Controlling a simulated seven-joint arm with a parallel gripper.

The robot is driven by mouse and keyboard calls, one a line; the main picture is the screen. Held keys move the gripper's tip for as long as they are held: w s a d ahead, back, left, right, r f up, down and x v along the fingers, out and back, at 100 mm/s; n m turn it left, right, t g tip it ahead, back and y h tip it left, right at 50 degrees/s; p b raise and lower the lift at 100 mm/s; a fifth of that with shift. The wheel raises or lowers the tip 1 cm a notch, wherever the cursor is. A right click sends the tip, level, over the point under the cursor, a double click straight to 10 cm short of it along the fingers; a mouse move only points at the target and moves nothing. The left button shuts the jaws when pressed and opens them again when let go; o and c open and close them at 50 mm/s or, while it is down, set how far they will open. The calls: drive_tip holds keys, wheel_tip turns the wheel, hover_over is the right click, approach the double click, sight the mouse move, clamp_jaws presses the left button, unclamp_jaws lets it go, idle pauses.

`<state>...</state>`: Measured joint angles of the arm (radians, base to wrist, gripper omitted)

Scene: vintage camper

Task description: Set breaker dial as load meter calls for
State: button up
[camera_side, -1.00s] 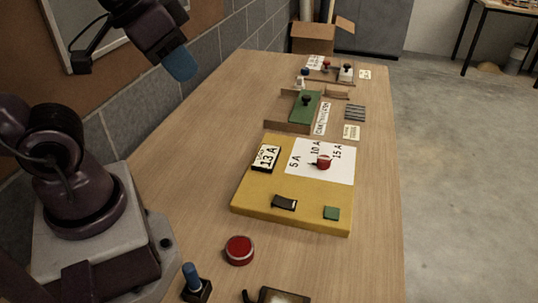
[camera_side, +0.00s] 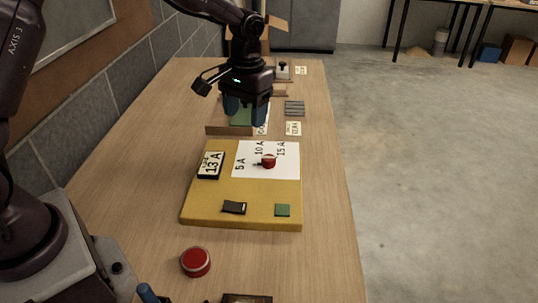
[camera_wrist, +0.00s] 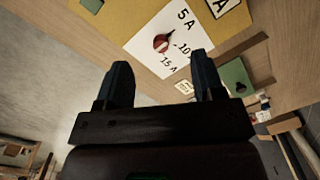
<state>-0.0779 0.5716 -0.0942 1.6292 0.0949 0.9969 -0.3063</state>
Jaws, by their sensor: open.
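The yellow breaker board (camera_side: 195,205) lies on the table. Its load meter (camera_side: 209,165) is a small dark-framed plate reading 13 A. The red breaker dial (camera_side: 268,160) sits on a white sheet (camera_side: 286,172) marked 5 A, 10 A and 15 A. A small dark tip on the dial points left, roughly toward 5 A. The wrist view also shows the dial (camera_wrist: 163,42) beyond my fingertips. My gripper (camera_side: 246,108) is open and empty, above and behind the board, apart from the dial. In the wrist view its two blue fingers (camera_wrist: 164,72) stand well apart.
A black switch (camera_side: 234,207) and green square (camera_side: 282,210) are on the board's front. A red button (camera_side: 196,261) stands in front of it. Behind are a green panel with wooden rails, partly hidden by my gripper, and a grey slatted piece (camera_side: 295,108). Table right is clear.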

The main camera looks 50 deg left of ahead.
drive_tip(key=n, duration=0.2)
hover_over(269, 157)
drive_tip(key=s+d, duration=0.1)
drive_tip(key=s, duration=0.2)
wheel_tip(269, 157, down, 5)
drive_tip(key=w+n, duration=0.2)
drive_tip(key=w, duration=0.1)
drive_tip(key=f, duration=0.7)
drive_tip(key=a+f, duration=0.1)
drive_tip(key=f, duration=0.3)
drive_tip(key=shift+f, duration=0.3)
drive_tip(key=c, duration=0.9)
